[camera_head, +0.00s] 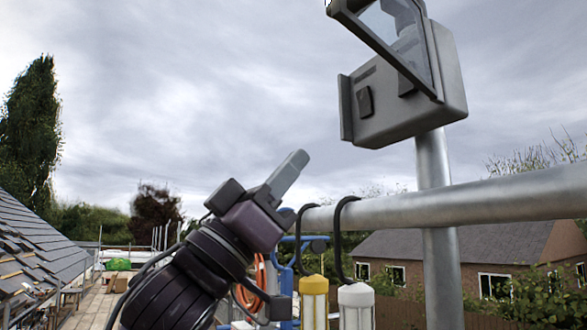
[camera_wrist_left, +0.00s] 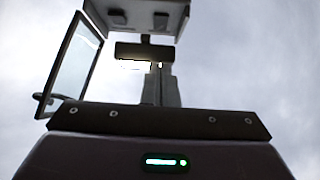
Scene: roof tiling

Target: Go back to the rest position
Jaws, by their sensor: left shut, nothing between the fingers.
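My left gripper (camera_head: 291,172) is raised in the middle of the head view, its fingers pointing up and to the right. The fingers are together with nothing between them. It is in free air, left of and below a grey box (camera_head: 410,105) with its clear-windowed lid swung open. In the left wrist view the closed fingers (camera_wrist_left: 158,85) point up toward the underside of the same box (camera_wrist_left: 140,15), its lid hanging open at the left. My right gripper is in neither view.
The box is on a vertical pole (camera_head: 436,240). A horizontal scaffold tube (camera_head: 460,205) crosses close to the left gripper at right. A yellow-topped lamp (camera_head: 314,300) and a white lamp (camera_head: 356,305) hang from it on black hooks. A tiled roof (camera_head: 40,240) stands at left beside plank decking (camera_head: 90,305).

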